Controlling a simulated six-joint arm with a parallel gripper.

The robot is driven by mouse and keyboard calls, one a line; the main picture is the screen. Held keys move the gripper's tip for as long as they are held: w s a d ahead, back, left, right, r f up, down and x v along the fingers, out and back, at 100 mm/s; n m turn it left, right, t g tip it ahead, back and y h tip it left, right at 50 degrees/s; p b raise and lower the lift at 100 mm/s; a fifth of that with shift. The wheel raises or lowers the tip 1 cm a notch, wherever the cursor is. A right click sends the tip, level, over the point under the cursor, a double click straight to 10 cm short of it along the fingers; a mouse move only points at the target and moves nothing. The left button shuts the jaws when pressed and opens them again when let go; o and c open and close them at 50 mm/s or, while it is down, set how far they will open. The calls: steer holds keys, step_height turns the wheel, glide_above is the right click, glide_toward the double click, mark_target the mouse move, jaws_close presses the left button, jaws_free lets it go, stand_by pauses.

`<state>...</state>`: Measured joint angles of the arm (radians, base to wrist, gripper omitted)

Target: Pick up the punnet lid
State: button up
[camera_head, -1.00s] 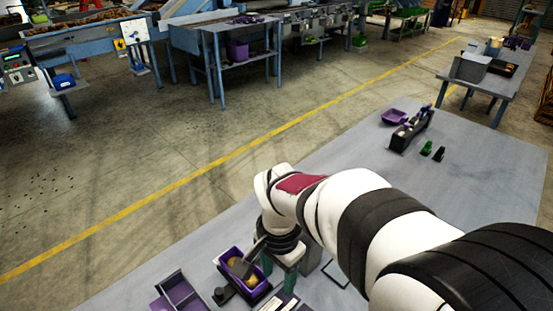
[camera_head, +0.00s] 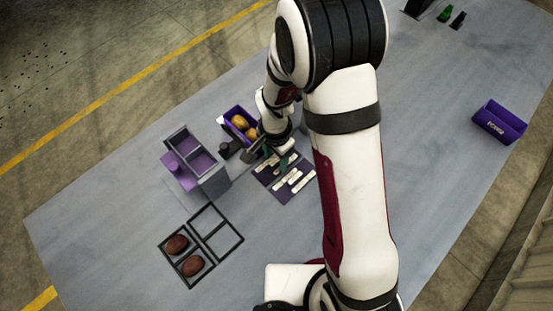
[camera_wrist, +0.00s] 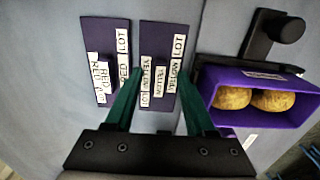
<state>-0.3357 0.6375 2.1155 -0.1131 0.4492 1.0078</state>
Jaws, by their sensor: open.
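My gripper (camera_wrist: 158,80) is open and empty, its two green fingers pointing at a flat purple card with YELLOW LOT labels (camera_wrist: 160,63). A similar card with RED LOT labels (camera_wrist: 105,65) lies to its left. In the head view my gripper (camera_head: 277,158) is low over these labelled cards (camera_head: 290,180), beside a purple punnet (camera_head: 230,112) holding yellow potatoes. The open punnet also shows in the wrist view (camera_wrist: 250,80), right of the fingers. I cannot tell for sure which piece is the punnet lid; a purple piece (camera_head: 178,172) sits by the divided holder on the left.
The divided holder (camera_head: 207,184) stands left of the cards. A black-framed tray (camera_head: 214,205) with two red potatoes is nearer the front. A black fixture with a knob (camera_wrist: 284,27) is beside the punnet. Another purple punnet (camera_head: 500,122) stands far right. Bare table lies between.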

jaws_close()
steer(key=shift+r, duration=0.1)
